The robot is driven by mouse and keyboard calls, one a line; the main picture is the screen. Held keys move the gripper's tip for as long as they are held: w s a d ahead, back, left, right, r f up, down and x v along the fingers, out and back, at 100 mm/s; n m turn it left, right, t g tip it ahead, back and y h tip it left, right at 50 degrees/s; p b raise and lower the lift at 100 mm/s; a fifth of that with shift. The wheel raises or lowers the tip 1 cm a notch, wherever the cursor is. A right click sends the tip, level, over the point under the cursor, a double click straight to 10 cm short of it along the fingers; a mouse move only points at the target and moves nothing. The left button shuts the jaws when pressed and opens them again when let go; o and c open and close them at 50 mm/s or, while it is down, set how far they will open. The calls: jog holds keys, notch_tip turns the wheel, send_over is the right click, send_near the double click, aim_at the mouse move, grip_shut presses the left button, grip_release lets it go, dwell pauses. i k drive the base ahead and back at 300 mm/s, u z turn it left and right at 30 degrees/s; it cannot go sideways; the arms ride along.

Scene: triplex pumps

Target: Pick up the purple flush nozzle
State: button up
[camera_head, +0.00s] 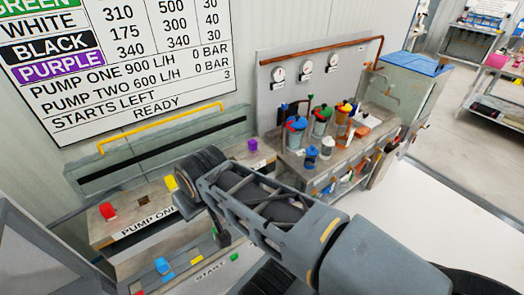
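A small purple piece (252,145) stands on the far right end of the pump bench (150,228), just left of the tool bench. It is the only loose-looking purple thing I can make out, and its exact shape is too small to tell. My arm reaches in from the lower right across the bench. My gripper (221,233) seems to be the dark end pointing down below the wrist, left of and nearer than the purple piece, apart from it. The arm hides most of it, so its fingers and anything between them cannot be made out.
Red (107,211) and yellow (170,182) pieces stand along the pump bench. A crowded tool bench (318,178) with colored-top containers stands at the right, under a gauge panel (312,75). A tank (408,80) stands behind it.

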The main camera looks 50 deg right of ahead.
aim_at(252, 143)
jog(key=z, duration=0.25)
jog(key=i, duration=0.25)
jog(key=u, duration=1.95)
jog(key=k, duration=0.7)
jog(key=z, duration=1.4)
jog(key=i, duration=0.45)
jog(key=u, duration=0.1)
